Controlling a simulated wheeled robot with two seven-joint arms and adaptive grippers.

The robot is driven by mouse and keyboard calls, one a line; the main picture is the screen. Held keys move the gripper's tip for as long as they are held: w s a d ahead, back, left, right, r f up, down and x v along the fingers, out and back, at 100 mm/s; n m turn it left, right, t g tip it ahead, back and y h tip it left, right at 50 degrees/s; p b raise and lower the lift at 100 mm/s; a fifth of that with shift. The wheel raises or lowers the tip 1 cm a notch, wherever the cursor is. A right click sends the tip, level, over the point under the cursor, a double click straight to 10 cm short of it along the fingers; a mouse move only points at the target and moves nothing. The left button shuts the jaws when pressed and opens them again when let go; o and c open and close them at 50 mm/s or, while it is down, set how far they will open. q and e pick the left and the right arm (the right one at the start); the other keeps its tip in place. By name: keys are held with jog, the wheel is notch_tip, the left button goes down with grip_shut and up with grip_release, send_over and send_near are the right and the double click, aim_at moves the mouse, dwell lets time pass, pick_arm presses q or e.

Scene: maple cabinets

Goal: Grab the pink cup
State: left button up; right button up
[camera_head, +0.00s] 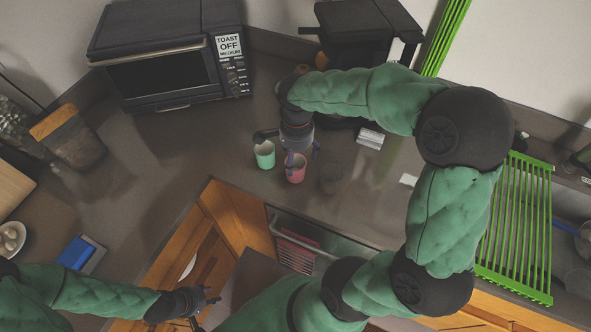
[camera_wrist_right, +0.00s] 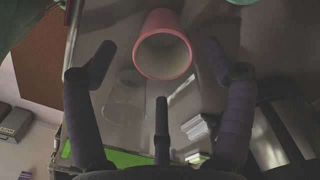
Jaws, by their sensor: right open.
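The pink cup (camera_head: 296,174) stands upright on the grey counter, between a green cup and a clear glass. In the right wrist view the pink cup (camera_wrist_right: 149,72) shows its open rim, between and ahead of the spread fingers. My right gripper (camera_head: 288,148) is open and empty, pointing down just above and behind the pink cup. Whether any finger touches the cup I cannot tell. My left gripper (camera_head: 207,308) is open and empty at the lower left, in front of the counter edge, away from the cups.
The green cup (camera_head: 265,160) stands close left and the clear glass (camera_head: 331,180) close right of the pink cup. A toaster oven (camera_head: 160,75) and a black coffee maker (camera_head: 365,30) stand behind. A green dish rack (camera_head: 515,230) is at right. Counter left of the cups is clear.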

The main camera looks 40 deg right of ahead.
aim_at(296, 166)
jog(key=f+b, duration=0.1)
jog(key=f, duration=0.4)
jog(key=shift+w+f+b, duration=0.1)
jog(key=shift+w+b, duration=0.1)
jog(key=shift+b, duration=0.15)
jog(key=c, duration=1.4)
